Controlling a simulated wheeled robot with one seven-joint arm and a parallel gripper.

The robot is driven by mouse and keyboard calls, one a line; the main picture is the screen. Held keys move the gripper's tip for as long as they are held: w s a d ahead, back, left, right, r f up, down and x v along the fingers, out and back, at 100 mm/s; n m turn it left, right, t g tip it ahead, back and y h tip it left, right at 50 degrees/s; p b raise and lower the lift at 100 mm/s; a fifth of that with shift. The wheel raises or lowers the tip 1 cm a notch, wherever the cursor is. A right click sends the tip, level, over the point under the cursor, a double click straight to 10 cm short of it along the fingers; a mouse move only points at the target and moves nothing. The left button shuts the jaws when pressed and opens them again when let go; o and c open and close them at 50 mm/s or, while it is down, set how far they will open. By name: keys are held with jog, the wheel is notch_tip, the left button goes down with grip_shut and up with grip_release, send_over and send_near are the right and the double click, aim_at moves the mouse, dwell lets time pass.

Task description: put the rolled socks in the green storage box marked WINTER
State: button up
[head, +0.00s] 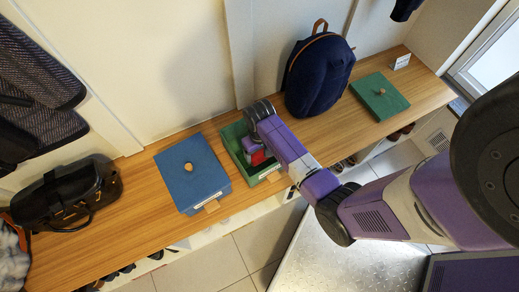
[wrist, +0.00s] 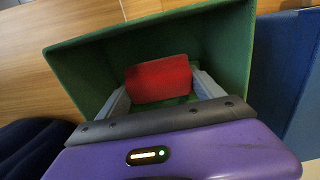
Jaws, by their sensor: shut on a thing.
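The rolled socks (wrist: 158,79) are a red bundle between the two grey fingers of my gripper (wrist: 161,84), which is shut on them. In the head view the red socks (head: 259,157) show under my gripper (head: 256,151), inside the rim of the open green box (head: 233,134). In the wrist view the green box's walls (wrist: 85,75) surround the socks and fingertips. I cannot tell whether the socks touch the box floor. A tag on the box front is too small to read.
A closed blue box (head: 192,172) stands just left of the green box. A black bag (head: 65,193) sits at the far left. A small white card (head: 401,62) stands behind the lid.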

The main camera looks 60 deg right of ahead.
jog(key=shift+f, duration=0.15)
jog(key=o, duration=1.3)
jog(key=shift+o, duration=0.2)
notch_tip(320, 180, up, 13)
jog(key=p, duration=0.3)
jog(key=s+a+n+t+h, duration=0.25)
jog(key=s+a+t, duration=0.4)
jog(key=a, duration=0.45)
jog(key=s+a+r+n+t, duration=0.1)
jog(key=s+a+r+t, duration=0.1)
jog(key=r, duration=0.6)
jog(key=s+a+r+n+t+y, duration=0.1)
jog(key=s+a+r+t, duration=0.1)
jog(key=s+r, duration=0.3)
jog(key=s+a+r+n+t+y, duration=0.1)
jog(key=s+a+r+t, duration=0.2)
jog(key=r, duration=0.9)
jog(key=shift+s+t, duration=0.4)
jog(key=shift+t, duration=0.35)
